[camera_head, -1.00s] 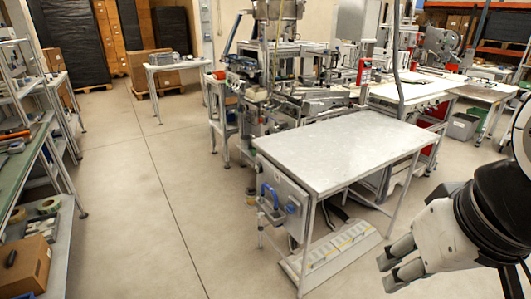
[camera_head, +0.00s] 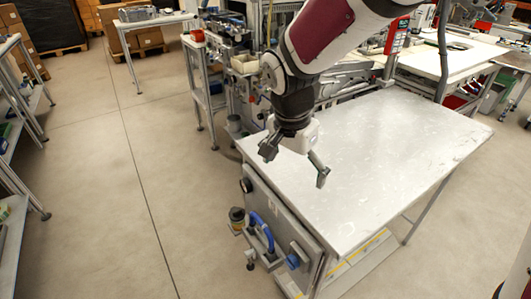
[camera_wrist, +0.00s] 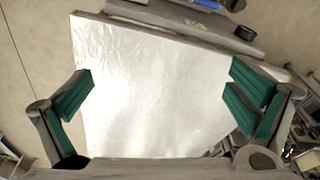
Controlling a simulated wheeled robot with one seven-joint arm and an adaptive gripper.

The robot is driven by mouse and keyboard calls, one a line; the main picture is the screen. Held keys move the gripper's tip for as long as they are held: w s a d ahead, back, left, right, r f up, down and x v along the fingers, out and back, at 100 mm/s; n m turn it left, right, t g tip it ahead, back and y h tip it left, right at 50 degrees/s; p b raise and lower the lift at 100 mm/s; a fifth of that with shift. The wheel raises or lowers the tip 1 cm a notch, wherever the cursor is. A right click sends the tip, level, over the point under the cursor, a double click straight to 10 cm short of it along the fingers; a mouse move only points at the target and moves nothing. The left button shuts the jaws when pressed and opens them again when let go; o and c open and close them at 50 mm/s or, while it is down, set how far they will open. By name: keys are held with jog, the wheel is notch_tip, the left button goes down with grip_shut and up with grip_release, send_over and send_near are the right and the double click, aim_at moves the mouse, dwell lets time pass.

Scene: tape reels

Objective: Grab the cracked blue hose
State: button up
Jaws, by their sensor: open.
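The blue hose (camera_head: 264,230) is a curved blue tube on the side panel (camera_head: 285,228) of the metal-topped table, at its left end below the tabletop. I cannot make out a crack. My gripper (camera_head: 295,165) is open and empty, above the left part of the tabletop, higher than the hose and apart from it. In the wrist view my gripper (camera_wrist: 160,85) spreads its green-padded fingers over the shiny tabletop. A bit of blue (camera_wrist: 205,2), likely the hose, shows at the top edge there, mostly cut off.
The bare metal tabletop (camera_head: 400,140) lies under my gripper. A blue knob (camera_head: 293,261) and a dark round fitting (camera_head: 237,214) sit near the hose. Machinery (camera_head: 235,60) stands behind the table. The floor (camera_head: 120,180) left of the table is open.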

jog(key=w+a+f+m+h+b, duration=0.1)
jog(key=w+a+f+m, duration=0.1)
jog(key=a+f, duration=0.45)
jog(key=w+a+f+m+h, duration=0.15)
jog(key=a+f, duration=0.25)
jog(key=f, duration=0.5)
send_over(261, 221)
jog(key=a, duration=0.1)
jog(key=shift+y, duration=0.45)
jog(key=f, duration=0.7)
jog(key=shift+s+a+f+b, duration=0.15)
jog(key=shift+s+b, duration=0.2)
jog(key=shift+s, duration=0.05)
jog(key=shift+x, duration=3.2)
jog(key=shift+a, duration=0.1)
jog(key=shift+c, duration=0.6)
jog(key=c, duration=1.4)
jog(key=shift+c, duration=0.2)
